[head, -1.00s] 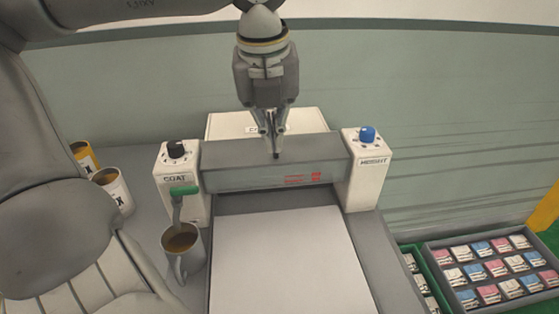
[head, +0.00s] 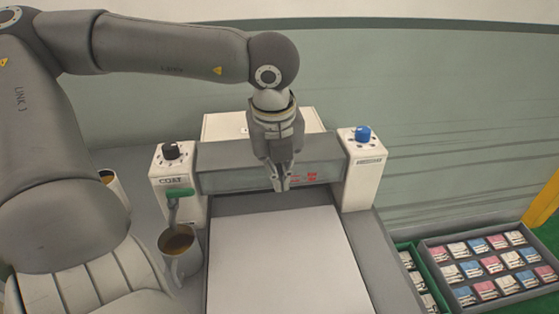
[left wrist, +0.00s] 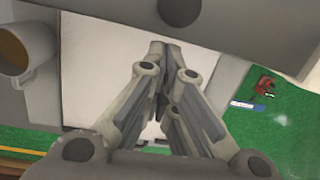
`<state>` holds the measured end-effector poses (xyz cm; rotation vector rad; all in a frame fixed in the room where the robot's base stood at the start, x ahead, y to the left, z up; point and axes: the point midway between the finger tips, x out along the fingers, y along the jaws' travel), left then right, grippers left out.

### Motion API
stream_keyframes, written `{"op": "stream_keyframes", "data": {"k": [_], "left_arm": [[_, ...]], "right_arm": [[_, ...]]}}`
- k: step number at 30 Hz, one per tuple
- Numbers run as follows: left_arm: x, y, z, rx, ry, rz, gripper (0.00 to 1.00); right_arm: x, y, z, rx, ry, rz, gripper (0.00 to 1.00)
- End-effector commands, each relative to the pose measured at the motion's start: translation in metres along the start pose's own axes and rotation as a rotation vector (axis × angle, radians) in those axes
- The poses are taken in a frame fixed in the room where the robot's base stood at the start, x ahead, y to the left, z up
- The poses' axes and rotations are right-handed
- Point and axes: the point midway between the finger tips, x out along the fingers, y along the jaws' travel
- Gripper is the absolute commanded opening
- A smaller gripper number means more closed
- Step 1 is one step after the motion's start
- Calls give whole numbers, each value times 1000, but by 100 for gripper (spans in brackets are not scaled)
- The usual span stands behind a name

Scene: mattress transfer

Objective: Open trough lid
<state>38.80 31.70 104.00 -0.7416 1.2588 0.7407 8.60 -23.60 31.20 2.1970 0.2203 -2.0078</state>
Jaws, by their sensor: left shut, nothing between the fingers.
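The machine has a grey housing (head: 225,170) between two white end blocks; its left block (head: 168,205) is marked COAT. I cannot tell for certain which part is the trough lid; a pale panel (head: 222,124) shows behind the housing, partly hidden by my arm. My left gripper (head: 281,188) is shut and empty, pointing down in front of the housing's front face. I cannot tell whether it touches it. The left wrist view shows its fingers (left wrist: 163,105) together over the white sheet (left wrist: 95,55). My right gripper is not in view.
A mug (head: 180,255) with brown liquid stands under the green handle (head: 181,193). A black knob (head: 171,151) and a blue knob (head: 362,134) top the end blocks. The white sheet also shows in the head view (head: 285,260). A tray (head: 433,258) of small packets lies at right.

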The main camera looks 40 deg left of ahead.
Motion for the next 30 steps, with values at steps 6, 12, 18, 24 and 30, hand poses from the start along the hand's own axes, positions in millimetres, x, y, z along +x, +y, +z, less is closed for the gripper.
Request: {"op": "stream_keyframes", "data": {"k": [6, 12, 18, 24, 30], "left_arm": [[-15, 0, 17, -2, -2, 2, 0], [-16, 1, 22, -3, -6, 3, 0], [-16, 1, 22, -5, -6, 4, 0], [-20, 1, 24, -8, 12, 6, 0], [-31, 3, 32, -16, 92, 13, 0]], "right_arm": [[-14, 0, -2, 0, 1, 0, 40], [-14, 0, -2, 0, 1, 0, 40], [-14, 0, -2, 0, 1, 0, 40], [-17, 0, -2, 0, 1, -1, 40], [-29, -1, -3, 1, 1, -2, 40]]}}
